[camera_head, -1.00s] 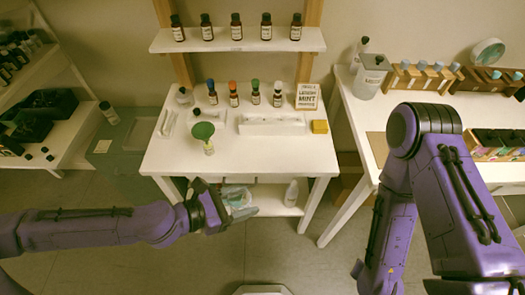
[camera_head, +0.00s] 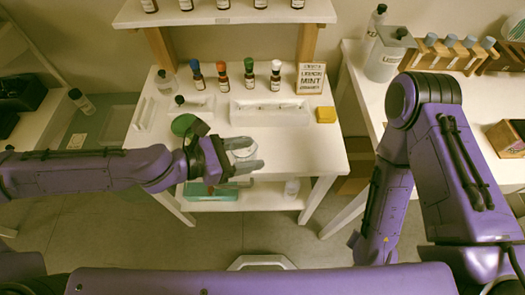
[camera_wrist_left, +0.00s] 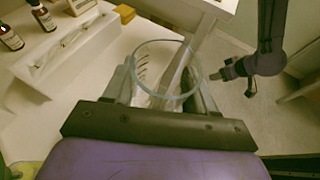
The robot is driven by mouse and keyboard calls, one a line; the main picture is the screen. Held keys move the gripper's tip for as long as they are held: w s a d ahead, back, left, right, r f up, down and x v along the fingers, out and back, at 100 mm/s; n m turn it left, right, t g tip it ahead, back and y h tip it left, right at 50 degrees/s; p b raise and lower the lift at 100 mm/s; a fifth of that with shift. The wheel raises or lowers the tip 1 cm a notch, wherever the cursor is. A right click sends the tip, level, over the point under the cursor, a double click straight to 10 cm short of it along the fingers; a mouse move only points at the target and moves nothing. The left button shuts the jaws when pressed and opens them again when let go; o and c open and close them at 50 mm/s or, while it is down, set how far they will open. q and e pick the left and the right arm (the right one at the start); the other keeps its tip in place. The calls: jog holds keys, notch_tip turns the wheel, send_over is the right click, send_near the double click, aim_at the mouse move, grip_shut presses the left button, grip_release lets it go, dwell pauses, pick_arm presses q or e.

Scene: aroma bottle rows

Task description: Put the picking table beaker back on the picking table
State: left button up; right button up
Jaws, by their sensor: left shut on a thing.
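My left gripper (camera_head: 248,157) is shut on a clear glass beaker (camera_head: 243,149), with a finger on each side of it. The beaker's round rim also shows in the left wrist view (camera_wrist_left: 165,42), open side toward that camera. In the head view the beaker overlaps the front part of the white picking table (camera_head: 300,150); the wrist view shows it by the table's edge, with floor beyond. I cannot tell its height above the top. In the wrist view a dark arm end, probably my right gripper (camera_wrist_left: 238,72), is too small to read.
Several capped bottles (camera_head: 249,75), a white tray (camera_head: 270,112), a sign (camera_head: 311,78) and a yellow block (camera_head: 326,115) stand toward the table's back and right. The table's front right is clear.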

pick_arm(q)
jog(key=w+d+f+b, duration=0.2)
jog(key=w+f+b, duration=0.1)
jog(key=w, duration=0.2)
jog(key=b, duration=0.5)
send_over(262, 151)
notch_tip(262, 151, down, 5)
jog(key=shift+s+f, duration=0.15)
notch_tip(262, 151, down, 4)
jog(key=b, duration=0.3)
jog(key=shift+w+r, duration=0.25)
jog(key=shift+r, duration=0.1)
pick_arm(e)
notch_tip(262, 151, down, 13)
jog(key=shift+w+r, duration=0.15)
pick_arm(q)
jog(key=o, duration=1.1)
jog(key=shift+f, duration=0.1)
jog(key=shift+c, duration=0.2)
